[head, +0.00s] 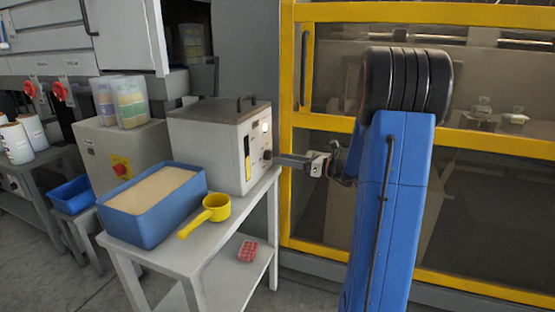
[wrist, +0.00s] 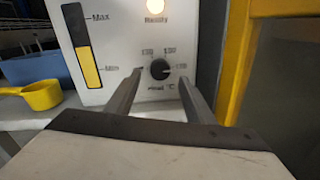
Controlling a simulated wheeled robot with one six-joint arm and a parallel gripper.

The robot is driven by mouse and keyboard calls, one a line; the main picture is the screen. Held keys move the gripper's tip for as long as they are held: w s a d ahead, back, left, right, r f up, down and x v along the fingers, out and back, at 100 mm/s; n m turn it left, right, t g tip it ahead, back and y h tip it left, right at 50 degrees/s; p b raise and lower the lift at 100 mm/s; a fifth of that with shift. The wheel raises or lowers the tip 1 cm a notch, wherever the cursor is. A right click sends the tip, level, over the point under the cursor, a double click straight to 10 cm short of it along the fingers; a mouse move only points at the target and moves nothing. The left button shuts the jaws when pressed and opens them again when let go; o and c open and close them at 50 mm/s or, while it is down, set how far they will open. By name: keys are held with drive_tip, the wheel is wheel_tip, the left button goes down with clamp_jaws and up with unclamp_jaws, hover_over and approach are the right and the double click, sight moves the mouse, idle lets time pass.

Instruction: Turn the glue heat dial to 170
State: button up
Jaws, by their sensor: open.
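The glue unit is a light grey box (head: 215,140) with a dark lid handle, standing on the table. Its glue heat dial (wrist: 160,69) is a small round black knob on the front panel, with small numbers around it and a °C label below. The numbers are blurred, and I cannot tell for sure which one the pointer faces. My gripper (wrist: 161,77) is open, with one finger on each side of the dial. I cannot tell whether the fingers touch it. The left finger hides part of the scale. In the head view the fingertips reach the panel.
A lit Ready lamp (wrist: 155,6) and a yellow level gauge (wrist: 83,45) are on the same panel. A blue bin (head: 150,228) and a yellow scoop (head: 208,212) stand on the table. A yellow-framed machine (head: 287,130) stands close on the right.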

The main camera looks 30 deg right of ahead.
drive_tip(key=v, duration=1.3)
drive_tip(key=shift+s+d, duration=0.2)
drive_tip(key=shift+s, duration=0.05)
drive_tip(key=s+a+f+n+g, duration=0.1)
drive_tip(key=s+a+n+g, duration=0.25)
drive_tip(key=a, duration=0.45)
drive_tip(key=s+a+f+n+g, duration=0.1)
drive_tip(key=s+a+n+g, duration=0.15)
drive_tip(key=a+n, duration=0.45)
drive_tip(key=s+a+n+g, duration=0.2)
drive_tip(key=a+g, duration=0.2)
drive_tip(key=a, duration=0.6)
drive_tip(key=s+a+f+n+h, duration=0.1)
drive_tip(key=s+a+n+h, duration=0.1)
drive_tip(key=s+n+h, duration=0.3)
drive_tip(key=s+a+f+n+h, duration=0.2)
drive_tip(key=s+n+h, duration=0.3)
drive_tip(key=s+n, duration=0.7)
drive_tip(key=shift+s+f+n, duration=0.2)
drive_tip(key=shift+s+n, duration=0.1)
drive_tip(key=shift+n, duration=0.65)
